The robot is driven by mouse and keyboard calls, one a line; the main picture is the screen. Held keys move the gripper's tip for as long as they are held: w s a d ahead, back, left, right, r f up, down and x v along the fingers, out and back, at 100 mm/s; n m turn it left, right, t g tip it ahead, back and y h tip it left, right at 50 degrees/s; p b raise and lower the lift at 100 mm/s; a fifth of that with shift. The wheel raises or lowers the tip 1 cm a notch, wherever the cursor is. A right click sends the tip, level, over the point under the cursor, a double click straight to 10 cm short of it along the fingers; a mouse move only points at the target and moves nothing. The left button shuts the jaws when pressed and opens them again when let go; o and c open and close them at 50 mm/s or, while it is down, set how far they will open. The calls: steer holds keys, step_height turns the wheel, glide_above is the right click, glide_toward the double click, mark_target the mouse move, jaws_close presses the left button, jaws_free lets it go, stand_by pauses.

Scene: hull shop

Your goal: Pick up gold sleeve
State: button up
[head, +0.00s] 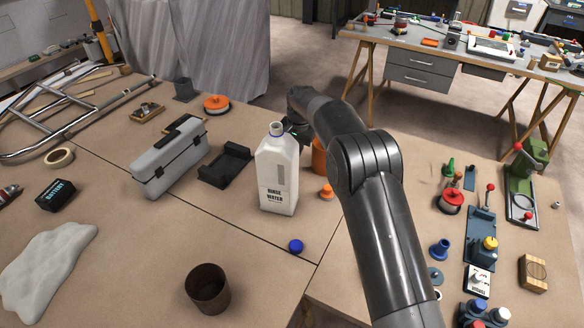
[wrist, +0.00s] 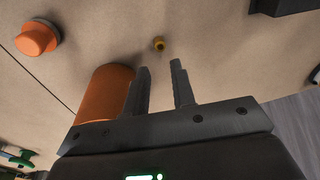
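The gold sleeve (wrist: 159,43) is a small gold ring-like piece on the brown tabletop in the wrist view, just beyond my fingertips and roughly centred between them. I cannot make it out in the head view, where my arm and the white jug block that part of the table. My gripper (wrist: 160,65) is open, with a clear gap and nothing between its fingers. It is apart from the sleeve. In the head view the fingers are hidden behind the jug.
An orange cylinder (wrist: 103,92) stands close beside my left finger in the wrist view. An orange knob (wrist: 38,38) sits farther left. The white rinse water jug (head: 278,172) stands near my wrist in the head view. Bare tabletop surrounds the sleeve.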

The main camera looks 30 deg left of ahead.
steer(key=f, duration=0.5)
steer(key=a+f, duration=0.1)
steer(key=f, duration=0.1)
steer(key=shift+w+f, duration=0.35)
steer(key=shift+f, duration=0.05)
jaws_close()
